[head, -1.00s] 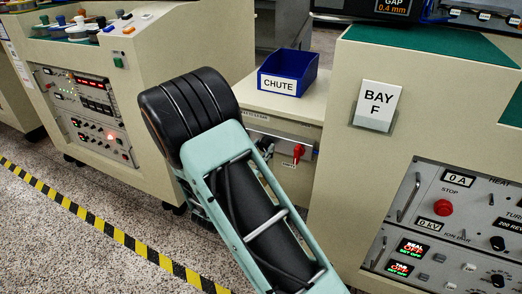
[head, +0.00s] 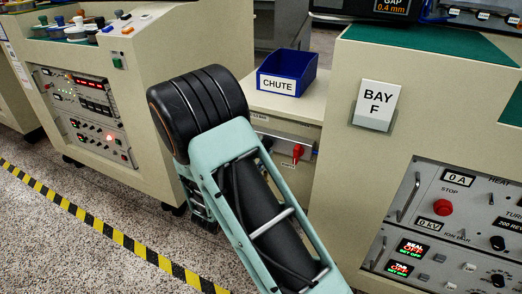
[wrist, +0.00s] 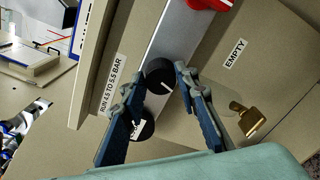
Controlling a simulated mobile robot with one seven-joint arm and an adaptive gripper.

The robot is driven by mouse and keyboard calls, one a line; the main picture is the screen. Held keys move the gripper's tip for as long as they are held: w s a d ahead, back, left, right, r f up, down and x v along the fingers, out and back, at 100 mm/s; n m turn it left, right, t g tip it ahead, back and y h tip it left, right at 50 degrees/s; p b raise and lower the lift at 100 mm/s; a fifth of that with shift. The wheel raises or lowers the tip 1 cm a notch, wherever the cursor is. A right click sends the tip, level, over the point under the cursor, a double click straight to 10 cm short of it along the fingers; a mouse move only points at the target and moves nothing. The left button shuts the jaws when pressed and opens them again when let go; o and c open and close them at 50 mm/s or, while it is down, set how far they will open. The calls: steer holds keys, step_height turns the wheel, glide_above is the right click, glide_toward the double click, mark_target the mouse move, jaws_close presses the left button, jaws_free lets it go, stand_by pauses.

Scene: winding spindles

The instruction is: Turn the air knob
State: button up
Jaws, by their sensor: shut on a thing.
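The air knob (wrist: 158,73) is a round black knob with a white pointer line, on a grey metal strip in the wrist view. My gripper (wrist: 159,80) has its two blue fingers on either side of it, shut on the knob. A round dial (wrist: 141,126) with a dark rim sits just below the knob, partly covered by the left finger.
A red handle (head: 298,152) is on the panel below the blue CHUTE bin (head: 286,76); red also shows at the top of the wrist view (wrist: 210,4). A brass fitting (wrist: 248,118) is right of my fingers. Cabinets stand closely on both sides.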

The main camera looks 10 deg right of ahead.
steer(key=shift+m, duration=0.6)
steer(key=o, duration=1.1)
steer(key=shift+o, duration=0.2)
steer(key=shift+s, duration=0.1)
steer(key=v, duration=1.2)
